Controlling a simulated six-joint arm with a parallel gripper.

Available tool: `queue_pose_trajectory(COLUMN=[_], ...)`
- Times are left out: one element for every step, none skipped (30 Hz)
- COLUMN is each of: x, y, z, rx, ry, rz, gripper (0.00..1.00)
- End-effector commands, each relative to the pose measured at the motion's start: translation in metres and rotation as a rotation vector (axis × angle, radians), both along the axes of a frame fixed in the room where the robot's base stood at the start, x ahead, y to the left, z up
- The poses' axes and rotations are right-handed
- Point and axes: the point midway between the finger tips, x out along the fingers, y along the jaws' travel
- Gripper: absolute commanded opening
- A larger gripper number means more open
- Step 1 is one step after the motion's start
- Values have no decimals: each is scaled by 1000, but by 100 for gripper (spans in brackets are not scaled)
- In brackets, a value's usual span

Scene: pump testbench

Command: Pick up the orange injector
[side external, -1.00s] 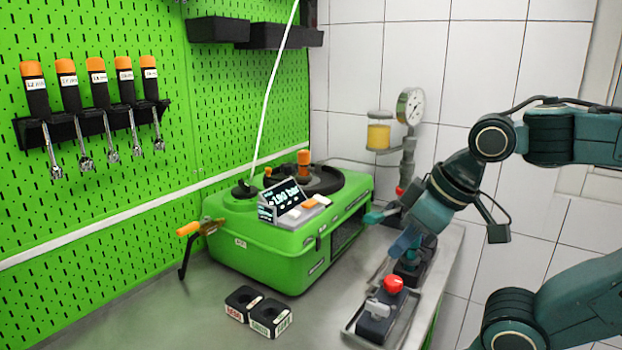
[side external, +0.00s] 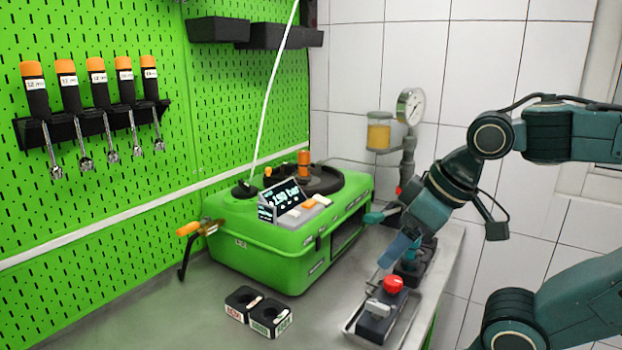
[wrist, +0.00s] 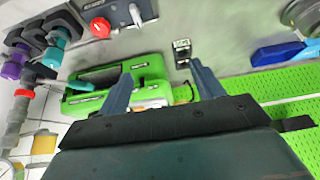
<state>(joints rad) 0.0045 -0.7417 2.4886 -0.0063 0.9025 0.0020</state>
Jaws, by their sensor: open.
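A short orange cylinder (side external: 304,158), which may be the orange injector, stands upright on the dark round top of the green test bench (side external: 270,255). My gripper (side external: 394,246) is to the right of the green bench and lower than the orange cylinder, well apart from it. In the wrist view my gripper (wrist: 162,88) has its two blue-grey fingers spread, with nothing held between them. The green bench (wrist: 75,107) shows behind the fingers there. I cannot make out the orange cylinder clearly in the wrist view.
A red button box (side external: 393,284) sits in a tray near my gripper. Two small black holders (side external: 256,311) stand on the metal table in front. A gauge (side external: 411,106) and pipe rise behind. Orange-handled tools (side external: 97,85) hang on the green pegboard.

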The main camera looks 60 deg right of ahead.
Motion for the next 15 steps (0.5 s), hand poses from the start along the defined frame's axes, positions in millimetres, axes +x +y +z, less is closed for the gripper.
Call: queue_pose_trajectory(x=[3, 5, 9, 12, 16, 22, 27, 32, 40, 47, 53, 63, 70, 77, 86], y=[0, 0, 1, 1, 1, 1, 1, 1, 1, 0, 0, -1, -2, -4, -6], z=[3, 5, 9, 12, 15, 21, 25, 30, 37, 42, 47, 54, 59, 65, 71], rx=[2, 4, 7, 9, 11, 15, 18, 22, 26, 30, 35, 39, 43, 45, 50], ry=[1, 2, 2, 3, 5, 6, 6, 7, 8, 9, 10, 12, 13, 13, 15], rz=[-2, -3, -2, -1, -2, -3, -2, -2, -3, -3, -3, -3, -1, -2, -2], gripper=[67, 67, 67, 67, 67, 67, 67, 67, 67, 67, 67, 67, 67, 67, 67])
